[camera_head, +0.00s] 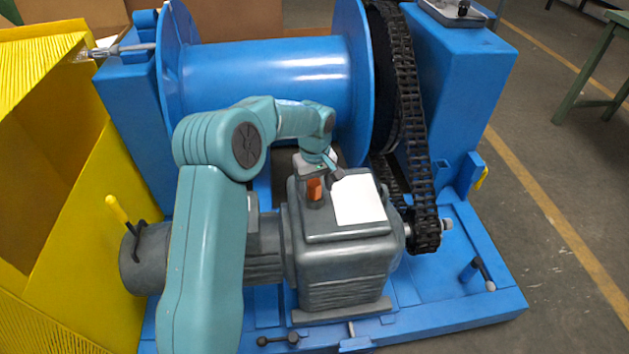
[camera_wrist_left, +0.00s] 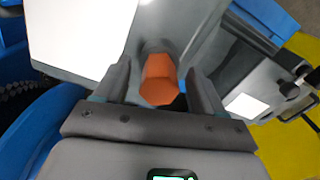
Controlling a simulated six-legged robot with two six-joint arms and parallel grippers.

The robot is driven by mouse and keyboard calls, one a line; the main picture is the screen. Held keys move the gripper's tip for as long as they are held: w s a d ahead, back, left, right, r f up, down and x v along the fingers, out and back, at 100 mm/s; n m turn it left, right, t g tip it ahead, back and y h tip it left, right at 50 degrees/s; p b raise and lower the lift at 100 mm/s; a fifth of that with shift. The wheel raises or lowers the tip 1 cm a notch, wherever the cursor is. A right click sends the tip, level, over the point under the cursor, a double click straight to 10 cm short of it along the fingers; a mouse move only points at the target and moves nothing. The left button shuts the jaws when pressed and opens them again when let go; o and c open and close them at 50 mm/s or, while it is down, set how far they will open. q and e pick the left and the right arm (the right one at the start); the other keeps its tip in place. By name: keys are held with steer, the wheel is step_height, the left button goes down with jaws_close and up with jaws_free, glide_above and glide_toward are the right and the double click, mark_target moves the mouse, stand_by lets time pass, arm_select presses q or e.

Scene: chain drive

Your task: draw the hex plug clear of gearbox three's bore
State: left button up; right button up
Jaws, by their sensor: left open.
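The orange hex plug (camera_head: 315,189) stands in the grey collar on top of the grey gearbox (camera_head: 345,265), beside a white plate. In the left wrist view the plug (camera_wrist_left: 159,80) shows its six-sided end, with the grey collar (camera_wrist_left: 158,46) behind it. My left gripper (camera_head: 320,169) is at the plug from above. In the wrist view its two fingers (camera_wrist_left: 159,82) are open, one on each side of the plug, with a narrow gap at each side. How deep the plug sits in the bore is hidden. My right gripper is not in view.
A blue drum (camera_head: 265,80) stands behind the gearbox. A black chain (camera_head: 410,100) runs down at its right to a sprocket. Blue base (camera_head: 450,300) surrounds the gearbox.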

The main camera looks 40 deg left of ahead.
arm_select(q)
steer(key=c, duration=1.1)
steer(key=shift+c, duration=0.2)
steer(key=shift+r, duration=0.15)
steer(key=shift+r+p, duration=3.45)
steer(key=shift+r, duration=0.95)
steer(key=shift+r, duration=0.1)
